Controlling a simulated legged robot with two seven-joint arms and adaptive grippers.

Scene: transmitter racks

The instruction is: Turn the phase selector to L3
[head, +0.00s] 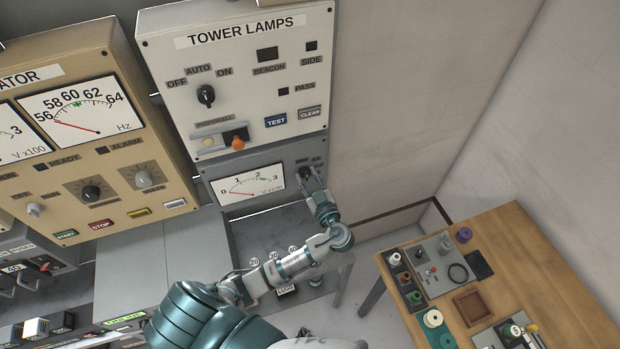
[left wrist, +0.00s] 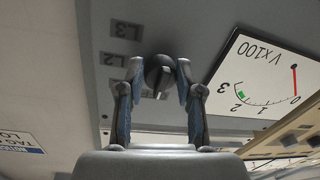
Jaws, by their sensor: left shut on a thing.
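The phase selector is a dark round knob on the grey voltmeter panel (head: 212,171). In the left wrist view the knob (left wrist: 158,74) sits between the two fingertips of my left gripper (left wrist: 159,68), which is shut on it from both sides. Grey labels L3 (left wrist: 128,31) and L2 (left wrist: 115,60) stand to the left of the knob in that upside-down view; a lower label is hard to read. A pale mark shows on the knob, but which label it points to is unclear. In the head view my left gripper (head: 311,182) largely covers the knob. My right gripper is not in view.
A voltmeter (head: 247,186) is left of the knob, its needle near 0. A wooden table (head: 540,270) with small parts stands at right. Bare wall lies between.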

